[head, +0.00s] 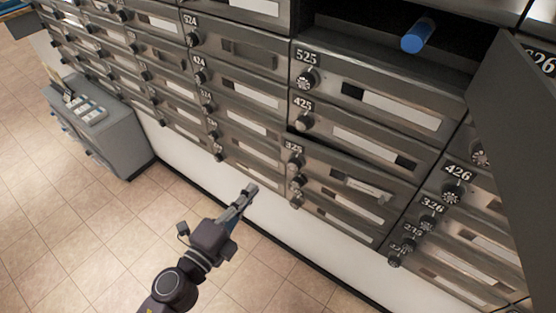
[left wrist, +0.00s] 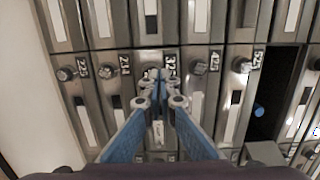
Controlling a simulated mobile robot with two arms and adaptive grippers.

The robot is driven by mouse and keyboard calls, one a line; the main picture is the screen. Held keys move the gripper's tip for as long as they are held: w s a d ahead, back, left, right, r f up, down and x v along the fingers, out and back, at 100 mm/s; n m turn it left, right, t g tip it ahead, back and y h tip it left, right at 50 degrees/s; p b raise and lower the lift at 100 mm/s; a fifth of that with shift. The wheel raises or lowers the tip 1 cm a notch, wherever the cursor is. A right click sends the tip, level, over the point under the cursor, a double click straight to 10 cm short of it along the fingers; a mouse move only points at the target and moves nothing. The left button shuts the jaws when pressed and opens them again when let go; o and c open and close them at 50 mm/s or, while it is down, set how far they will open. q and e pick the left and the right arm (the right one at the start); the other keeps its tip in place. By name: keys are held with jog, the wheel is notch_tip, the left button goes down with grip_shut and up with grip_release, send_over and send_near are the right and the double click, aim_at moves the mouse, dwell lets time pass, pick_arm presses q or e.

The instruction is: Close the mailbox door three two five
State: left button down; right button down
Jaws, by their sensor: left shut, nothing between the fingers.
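Mailbox door 325 (head: 335,177) is in the lower middle of the mailbox wall in the head view, with its number and round lock at its left end. Its top edge seems to stand a little proud of the doors around it; I cannot tell how far it is open. My left gripper (head: 250,190) is shut and empty, left of and below door 325 in the head view. In the left wrist view the left gripper's blue fingers (left wrist: 155,78) meet in front of the 325 label (left wrist: 171,66), covering part of the door. Contact cannot be told. My right gripper is not in view.
Above door 525 (head: 345,85) an open compartment holds a blue cylinder (head: 418,36). A large open door (head: 520,130) sticks out at the right. A grey cabinet (head: 105,135) stands on the left. The tiled floor (head: 75,230) in front is clear.

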aim_at(284, 148)
pick_arm(q)
jog(key=p+x, duration=0.2)
jog(key=x, duration=1)
jog(key=shift+w+d+r, duration=0.15)
jog(key=shift+w, duration=0.15)
jog(key=shift+w+d, duration=0.35)
jog(key=shift+w, duration=0.25)
